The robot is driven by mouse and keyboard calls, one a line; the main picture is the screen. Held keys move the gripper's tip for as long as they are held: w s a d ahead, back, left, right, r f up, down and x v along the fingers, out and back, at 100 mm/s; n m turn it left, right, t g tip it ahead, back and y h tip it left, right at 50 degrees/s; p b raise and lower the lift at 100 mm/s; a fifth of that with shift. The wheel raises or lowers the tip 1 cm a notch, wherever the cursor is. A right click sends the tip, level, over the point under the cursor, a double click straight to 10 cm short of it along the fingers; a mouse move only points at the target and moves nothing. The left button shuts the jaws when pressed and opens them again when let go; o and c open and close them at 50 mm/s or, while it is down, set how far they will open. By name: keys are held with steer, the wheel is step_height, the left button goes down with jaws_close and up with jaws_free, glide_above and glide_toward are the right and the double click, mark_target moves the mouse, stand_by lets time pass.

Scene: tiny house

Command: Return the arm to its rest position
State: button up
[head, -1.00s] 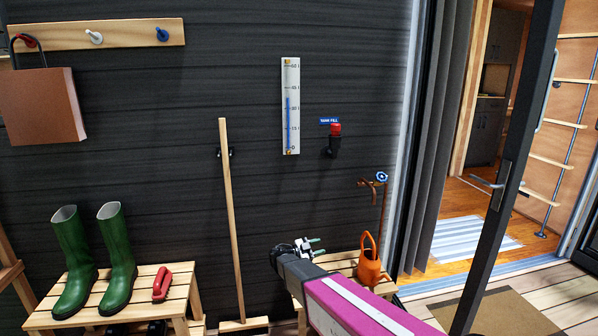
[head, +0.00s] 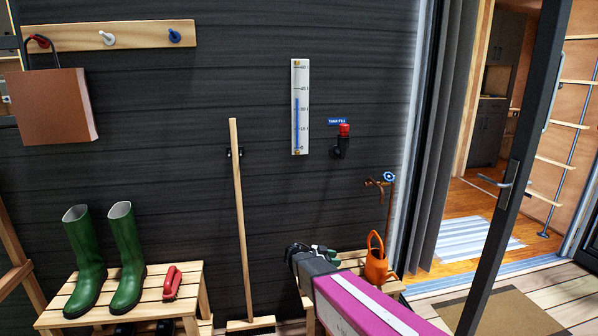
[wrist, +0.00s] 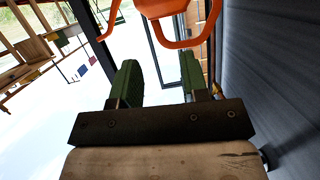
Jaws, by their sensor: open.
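My gripper (head: 318,251) is at the end of my magenta arm, in front of the dark wall and at the left of the orange watering can (head: 377,266). In the wrist view my gripper (wrist: 160,76) has its two green-padded fingers spread wide apart, with nothing between them. The orange can (wrist: 168,8) shows at the top of that view, beyond the fingertips. I cannot tell whether they touch it. In the head view the can sits on a small wooden stand (head: 396,287), partly hidden by my arm.
A broom (head: 241,215) leans on the wall left of my gripper. A wooden bench (head: 192,285) holds green boots (head: 126,258) and a red-handled item (head: 172,282). A copper tap (head: 378,184) stands above the can. An open door (head: 510,170) is at the right.

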steer(key=s+d+n+g+y, duration=0.1)
steer(key=s+d+n+y, duration=0.1)
steer(key=s+n+y, duration=0.5)
steer(key=s+d+n+g+y, duration=0.2)
steer(key=s+n+y, duration=0.5)
steer(key=s, duration=0.5)
steer(key=shift+s+d+r+n+g, duration=0.15)
steer(key=shift+d+r+n+g, duration=0.15)
steer(key=shift+d+n, duration=0.35)
steer(key=shift+a+f, duration=0.1)
steer(key=shift+a, duration=0.05)
